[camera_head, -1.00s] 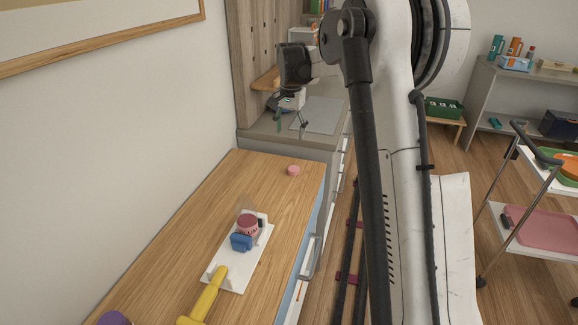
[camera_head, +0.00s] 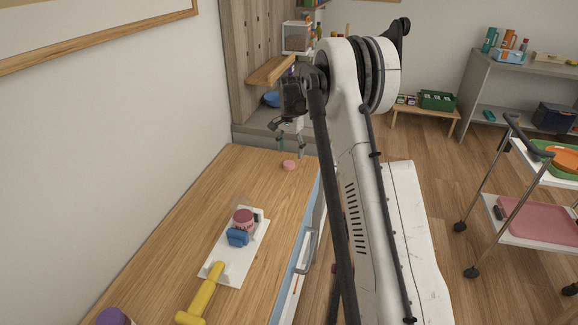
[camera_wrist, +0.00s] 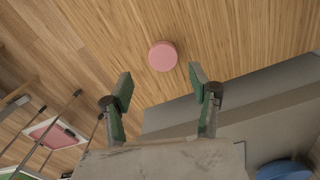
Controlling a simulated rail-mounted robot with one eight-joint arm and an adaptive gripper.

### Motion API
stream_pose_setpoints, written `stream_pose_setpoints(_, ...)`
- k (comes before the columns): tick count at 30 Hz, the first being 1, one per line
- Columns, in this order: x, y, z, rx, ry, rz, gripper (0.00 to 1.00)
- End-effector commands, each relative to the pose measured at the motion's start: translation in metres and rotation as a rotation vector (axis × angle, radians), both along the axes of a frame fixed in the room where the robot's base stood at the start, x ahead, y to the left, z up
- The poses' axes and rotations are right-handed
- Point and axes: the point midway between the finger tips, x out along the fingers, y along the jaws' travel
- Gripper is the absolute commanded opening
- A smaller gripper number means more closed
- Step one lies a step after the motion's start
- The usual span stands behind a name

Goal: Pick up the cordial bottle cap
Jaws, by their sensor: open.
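A small round pink cap (camera_head: 289,165) lies flat on the wooden counter near its far right end. In the wrist view the pink cap (camera_wrist: 162,56) shows ahead of the fingertips, roughly centred between them. My gripper (camera_head: 291,150) is above the far end of the counter, close to the cap in the head view. In the wrist view my gripper (camera_wrist: 160,85) has its two green-padded fingers spread wide, with nothing between them. No contact with the cap shows.
A white board (camera_head: 226,272) on the counter (camera_head: 185,225) holds a dark red jar (camera_head: 243,219) and a blue clamp-like piece (camera_head: 237,238). A yellow handle (camera_head: 203,295) is nearer, with a purple object (camera_head: 113,317) at the front. A grey worktop adjoins the far end.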

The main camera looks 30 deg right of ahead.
Motion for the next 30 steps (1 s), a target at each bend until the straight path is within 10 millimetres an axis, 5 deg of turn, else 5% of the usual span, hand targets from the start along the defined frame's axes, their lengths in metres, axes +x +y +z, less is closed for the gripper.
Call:
stream_pose_setpoints(8,0.002,0.001,-0.015,0.0,0.0,0.0,0.57)
stream_pose_setpoints(17,0.005,0.003,-0.054,0.0,0.0,0.0,0.57)
stream_pose_setpoints(24,0.005,0.003,-0.056,0.0,0.0,0.0,0.57)
stream_pose_setpoints(30,0.005,0.003,-0.056,0.0,0.0,0.0,0.31)
